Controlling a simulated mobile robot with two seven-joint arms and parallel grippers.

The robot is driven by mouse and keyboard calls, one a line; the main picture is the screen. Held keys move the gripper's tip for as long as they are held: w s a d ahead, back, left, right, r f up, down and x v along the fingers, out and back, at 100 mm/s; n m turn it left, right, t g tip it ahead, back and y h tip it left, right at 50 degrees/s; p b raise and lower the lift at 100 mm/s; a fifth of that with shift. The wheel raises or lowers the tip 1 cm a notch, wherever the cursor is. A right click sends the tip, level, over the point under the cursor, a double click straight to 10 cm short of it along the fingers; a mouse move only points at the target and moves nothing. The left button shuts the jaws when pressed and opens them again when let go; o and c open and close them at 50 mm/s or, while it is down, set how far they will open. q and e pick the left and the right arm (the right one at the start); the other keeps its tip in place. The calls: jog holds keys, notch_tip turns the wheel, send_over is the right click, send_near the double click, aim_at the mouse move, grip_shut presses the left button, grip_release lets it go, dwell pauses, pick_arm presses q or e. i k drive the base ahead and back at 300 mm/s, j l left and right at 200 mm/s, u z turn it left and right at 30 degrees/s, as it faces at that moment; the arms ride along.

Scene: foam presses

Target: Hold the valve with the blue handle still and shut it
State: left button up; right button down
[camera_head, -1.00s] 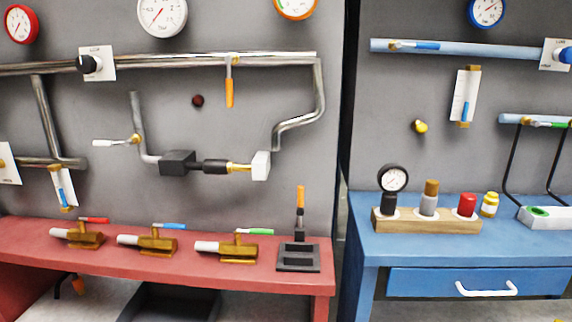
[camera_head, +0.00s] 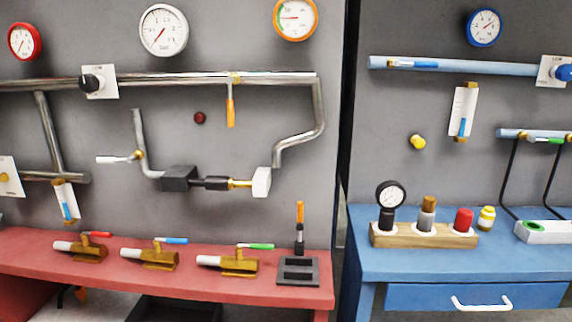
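A brass valve with a blue handle (camera_head: 171,241) lies on the red bench (camera_head: 300,292), in the middle of a row of three loose valves. Its brass body (camera_head: 152,259) has a white stub (camera_head: 131,253) pointing left, and the blue lever points right above the body. A red-handled valve (camera_head: 82,250) is to its left and a green-handled valve (camera_head: 238,261) to its right. Neither of my grippers is in view.
A black stand with an orange-handled tool (camera_head: 299,270) is at the red bench's right end. Pipes and gauges cover the grey wall. A gap separates the red bench from the blue bench (camera_head: 400,262), which holds a wooden block with fittings (camera_head: 400,236).

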aim_at(168, 241)
jog(key=i+j, duration=0.15)
jog(key=j, duration=0.25)
jog(key=i+j, duration=0.15)
jog(key=j, duration=0.25)
jog(key=i+j+z, duration=0.1)
jog(key=j, duration=0.3)
jog(key=i+j, duration=0.25)
jog(key=j, duration=0.15)
jog(key=i+j, duration=0.15)
jog(key=j, duration=0.25)
